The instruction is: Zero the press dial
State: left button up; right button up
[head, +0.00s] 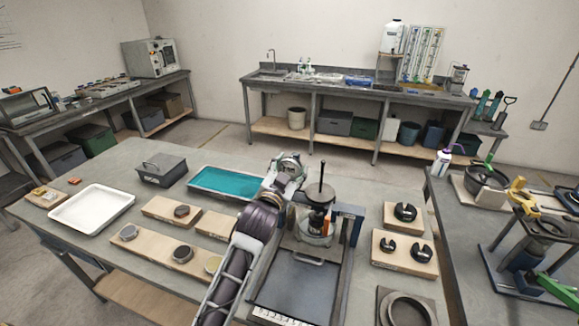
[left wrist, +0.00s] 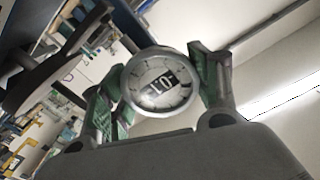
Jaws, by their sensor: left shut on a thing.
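The press (head: 313,238) stands on the near part of the table, with an upright black rod and a flat dark plate in front. Its round dial (head: 290,160) shows partly at the press's upper left, among the fingers of my left gripper (head: 285,175). In the left wrist view the dial (left wrist: 157,84) has a pale face, a grey rim and a dark window with digits, seen tilted. Green-padded fingers of my left gripper (left wrist: 160,88) lie on both sides of its rim, shut on it. I cannot make out the needle's exact reading. My right gripper is not in view.
A teal tray (head: 226,182), a grey box (head: 162,168) and a white tray (head: 92,207) lie left of the press. Wooden blocks with round pieces (head: 182,254) lie nearer. Slotted weights (head: 405,212) sit on boards to the right. A side bench (head: 450,240) holds more equipment.

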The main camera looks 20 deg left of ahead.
pick_arm(q)
jog(key=shift+n, duration=0.3)
jog(key=o, duration=1.1)
jog(key=shift+c, duration=0.2)
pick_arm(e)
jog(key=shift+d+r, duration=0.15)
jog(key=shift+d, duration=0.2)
pick_arm(q)
jog(key=shift+s, duration=0.1)
jog(key=s, duration=1.1)
jog(key=shift+s+a, duration=0.2)
jog(key=shift+s, duration=0.2)
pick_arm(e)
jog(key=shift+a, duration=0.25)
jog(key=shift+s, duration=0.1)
